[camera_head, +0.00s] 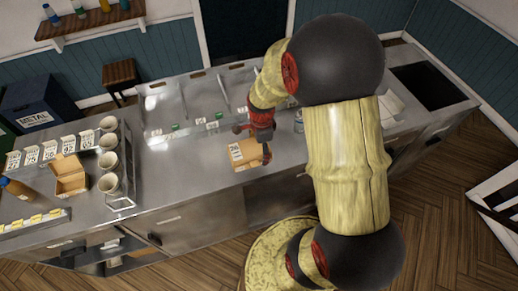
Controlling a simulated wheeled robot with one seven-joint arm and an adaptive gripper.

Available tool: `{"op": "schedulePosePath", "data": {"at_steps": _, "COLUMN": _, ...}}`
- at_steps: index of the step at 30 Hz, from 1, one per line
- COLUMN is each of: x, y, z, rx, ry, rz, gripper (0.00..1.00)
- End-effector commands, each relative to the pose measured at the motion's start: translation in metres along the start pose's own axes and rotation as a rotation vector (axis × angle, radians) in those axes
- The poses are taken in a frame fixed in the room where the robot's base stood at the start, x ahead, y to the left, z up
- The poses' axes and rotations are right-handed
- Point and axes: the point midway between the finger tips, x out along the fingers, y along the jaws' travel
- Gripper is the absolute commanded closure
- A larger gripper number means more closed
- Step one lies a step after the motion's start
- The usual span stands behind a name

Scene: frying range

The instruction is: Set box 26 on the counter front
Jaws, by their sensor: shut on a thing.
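A closed brown cardboard box (250,155) with a white label is at the front part of the steel counter (180,187), near the middle of its length. The number on the label is too small to read with certainty. My gripper (262,136), dark and red, reaches down from above and is shut on the box at its far right side. My fingertips are partly hidden. I cannot tell whether the box rests on the counter or hangs just above it.
An open brown box (70,178) stands at the left, beside a rack of cups (109,162) and several numbered cards (50,150). An orange bottle (17,188) is farther left. Shallow steel bays (185,100) lie behind. Bare counter lies left of the held box.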

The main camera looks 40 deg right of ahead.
Motion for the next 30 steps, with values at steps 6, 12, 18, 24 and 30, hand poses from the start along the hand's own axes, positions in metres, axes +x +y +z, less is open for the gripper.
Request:
{"op": "schedulePosePath", "data": {"at_steps": 6, "x": 0.034, "y": -0.033, "z": -0.011, "rx": 0.001, "ry": 0.0, "rz": 0.003, "gripper": 0.66}}
{"op": "schedulePosePath", "data": {"at_steps": 12, "x": 0.056, "y": -0.052, "z": -0.017, "rx": 0.0, "ry": 0.0, "rz": 0.0, "gripper": 0.66}}
{"op": "schedulePosePath", "data": {"at_steps": 18, "x": 0.065, "y": -0.059, "z": -0.019, "rx": 0.0, "ry": 0.0, "rz": -0.001, "gripper": 0.66}}
{"op": "schedulePosePath", "data": {"at_steps": 24, "x": 0.088, "y": -0.06, "z": -0.02, "rx": 0.0, "ry": 0.0, "rz": 0.002, "gripper": 0.66}}
{"op": "schedulePosePath", "data": {"at_steps": 30, "x": 0.099, "y": -0.061, "z": -0.02, "rx": 0.0, "ry": 0.0, "rz": -0.002, "gripper": 0.66}}
